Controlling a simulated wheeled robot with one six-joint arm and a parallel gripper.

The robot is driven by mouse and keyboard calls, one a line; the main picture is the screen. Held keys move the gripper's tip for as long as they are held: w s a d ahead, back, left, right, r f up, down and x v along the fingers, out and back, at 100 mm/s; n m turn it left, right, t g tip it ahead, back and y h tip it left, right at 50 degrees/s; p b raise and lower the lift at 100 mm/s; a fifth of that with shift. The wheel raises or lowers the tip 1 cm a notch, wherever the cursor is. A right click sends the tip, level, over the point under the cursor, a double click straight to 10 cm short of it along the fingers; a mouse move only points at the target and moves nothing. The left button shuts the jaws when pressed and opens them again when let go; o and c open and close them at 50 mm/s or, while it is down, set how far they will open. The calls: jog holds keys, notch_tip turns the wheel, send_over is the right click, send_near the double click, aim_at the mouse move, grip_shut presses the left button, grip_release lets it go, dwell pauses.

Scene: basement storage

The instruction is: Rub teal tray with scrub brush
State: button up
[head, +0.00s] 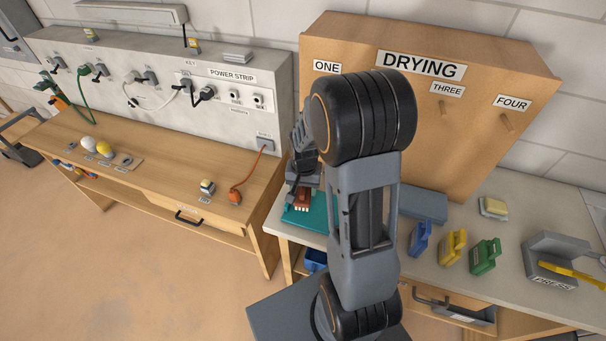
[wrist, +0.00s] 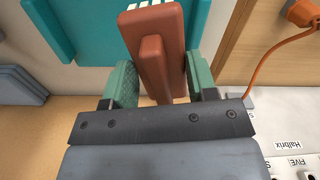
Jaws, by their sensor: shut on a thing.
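The scrub brush (wrist: 155,55) is reddish brown with white bristles. My gripper (wrist: 160,80) is shut on its handle, with a green pad on each side of it. The teal tray (wrist: 98,32) lies beyond the brush in the wrist view. In the head view the teal tray (head: 308,218) lies at the left end of the grey counter, partly behind my arm. The brush (head: 302,197) is over the tray there, bristles toward it. I cannot tell if the bristles touch the tray. My gripper (head: 304,183) is partly hidden by my arm in the head view.
The wooden DRYING cabinet (head: 435,110) stands behind the counter. Blue (head: 420,238), yellow (head: 453,247) and green (head: 485,256) items stand to the right, before a grey press (head: 560,258).

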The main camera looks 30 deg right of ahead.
jog(key=shift+w+r+p, duration=0.1)
jog(key=shift+r+p, duration=0.2)
jog(key=shift+r, duration=0.3)
jog(key=shift+r+p, duration=1.2)
jog(key=shift+r, duration=0.5)
jog(key=shift+f, duration=0.1)
